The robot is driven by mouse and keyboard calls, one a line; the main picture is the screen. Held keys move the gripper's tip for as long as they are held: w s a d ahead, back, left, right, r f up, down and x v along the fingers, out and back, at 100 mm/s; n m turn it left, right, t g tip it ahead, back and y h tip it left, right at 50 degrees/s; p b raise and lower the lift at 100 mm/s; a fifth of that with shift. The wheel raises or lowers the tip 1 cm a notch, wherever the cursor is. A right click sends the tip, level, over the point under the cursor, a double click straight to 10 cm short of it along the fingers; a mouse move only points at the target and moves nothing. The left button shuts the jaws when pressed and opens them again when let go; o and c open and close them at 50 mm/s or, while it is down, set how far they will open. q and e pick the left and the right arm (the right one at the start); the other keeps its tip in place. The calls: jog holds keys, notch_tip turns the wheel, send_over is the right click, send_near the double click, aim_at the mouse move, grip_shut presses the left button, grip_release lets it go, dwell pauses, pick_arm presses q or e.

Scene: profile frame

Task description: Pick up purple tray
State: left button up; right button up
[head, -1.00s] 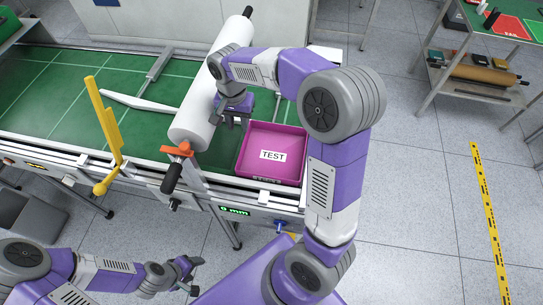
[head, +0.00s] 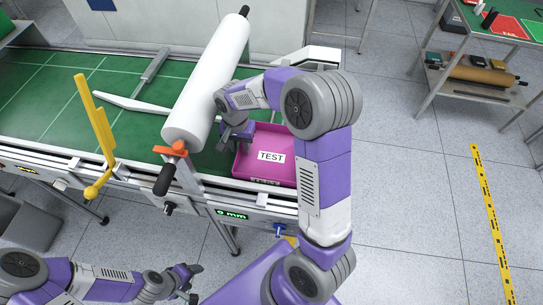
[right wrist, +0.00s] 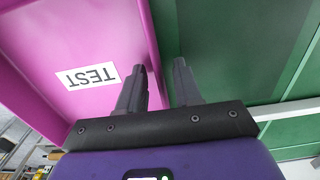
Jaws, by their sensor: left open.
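The purple tray (head: 270,178), magenta with a white TEST label, sits on the green bench top near its right end. My right gripper (head: 236,137) points down at the tray's left side. In the right wrist view the tray (right wrist: 85,35) fills the left. There the right gripper (right wrist: 162,88) is open, one finger over the tray's inside and the other over the green surface, with the side wall between them. Green shows beside the wall, so the grip looks not closed. My left gripper (head: 190,278) is open and empty, low in front of the bench.
A white roll (head: 205,90) on a holder stands just left of the tray, close to my right gripper. A yellow post (head: 97,120) rises from the bench's front edge. A grey bin (head: 28,222) is at lower left. A shelf with a brown roll (head: 478,74) stands far right.

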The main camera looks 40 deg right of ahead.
grip_shut()
jog(key=shift+r, duration=0.15)
dwell(0.4)
